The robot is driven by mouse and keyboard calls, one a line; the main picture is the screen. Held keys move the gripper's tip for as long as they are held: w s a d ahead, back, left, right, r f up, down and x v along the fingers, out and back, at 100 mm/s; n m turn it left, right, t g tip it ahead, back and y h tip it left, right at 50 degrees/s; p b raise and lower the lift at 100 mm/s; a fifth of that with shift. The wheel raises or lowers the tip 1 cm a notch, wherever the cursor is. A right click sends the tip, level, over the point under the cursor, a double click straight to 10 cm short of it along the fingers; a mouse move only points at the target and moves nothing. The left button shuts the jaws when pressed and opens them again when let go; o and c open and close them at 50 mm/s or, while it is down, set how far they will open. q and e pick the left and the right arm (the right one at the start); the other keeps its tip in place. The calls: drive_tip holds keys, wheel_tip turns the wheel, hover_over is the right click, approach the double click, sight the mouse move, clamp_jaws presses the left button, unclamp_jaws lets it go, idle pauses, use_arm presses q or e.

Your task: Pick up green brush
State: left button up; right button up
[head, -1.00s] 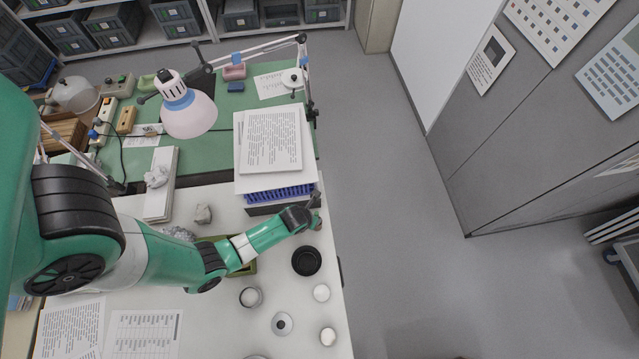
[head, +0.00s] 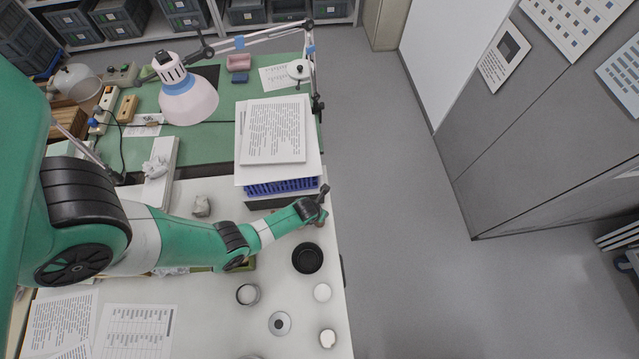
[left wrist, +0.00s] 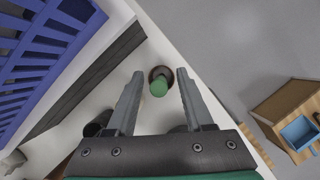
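The green brush (left wrist: 159,88) shows in the left wrist view as a green end in front of a round reddish-brown part, seen nearly end-on, close to the table edge. My left gripper (left wrist: 156,72) is open, with one finger on each side of the green end and gaps on both sides. Nothing is held. In the head view my left gripper (head: 324,192) is at the table's right edge, beside the blue crate; the brush is mostly hidden there. My right gripper is not in view.
The blue crate (left wrist: 45,45) stands beside the gripper, with papers (head: 273,133) stacked on top in the head view. A black round dish (head: 307,258) and several small pots lie nearer on the white table (head: 210,310). The floor beyond the edge is open.

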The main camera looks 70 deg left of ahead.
use_arm(q)
clamp_jaws()
drive_tip(key=shift+r, duration=0.1)
wheel_tip(320, 180, up, 10)
drive_tip(key=p, duration=0.6)
drive_tip(key=shift+p, duration=0.3)
